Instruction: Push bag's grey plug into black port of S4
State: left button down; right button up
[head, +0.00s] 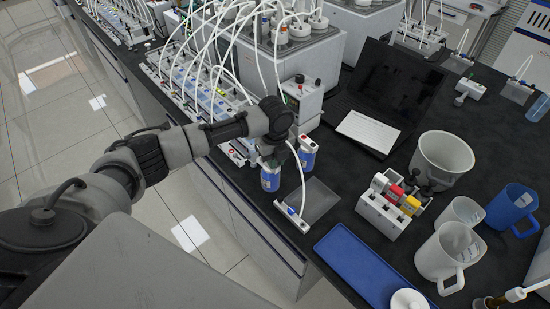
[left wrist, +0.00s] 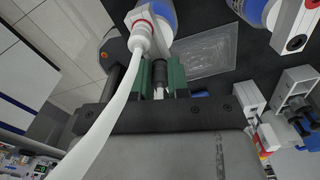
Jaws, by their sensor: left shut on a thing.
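My left gripper (head: 283,150) is over the bench edge, above two blue-banded bottles (head: 270,180) (head: 308,157). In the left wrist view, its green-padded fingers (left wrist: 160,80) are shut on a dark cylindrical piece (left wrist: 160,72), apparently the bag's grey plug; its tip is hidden. A white tube with a red-ringed connector (left wrist: 142,33) passes close beside the fingers. A clear flat bag (head: 322,198) lies on the bench and shows in the left wrist view (left wrist: 200,50). A white unit with red and black round ports (left wrist: 293,40) is at upper right there. I cannot read which port is S4.
A white strip block (head: 291,215) lies by the bag. A rack with red and yellow parts (head: 388,205), a blue tray (head: 360,265), a white bucket (head: 442,158) and jugs (head: 450,252) stand right. An open laptop (head: 385,95) lies behind. Tubes crowd the back left.

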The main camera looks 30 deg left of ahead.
dwell(0.3)
pick_arm(q)
jog(key=c, duration=1)
grip_release()
notch_tip(320, 180, up, 11)
jog(key=shift+f+b, duration=0.15)
jog(key=shift+b, duration=1.1)
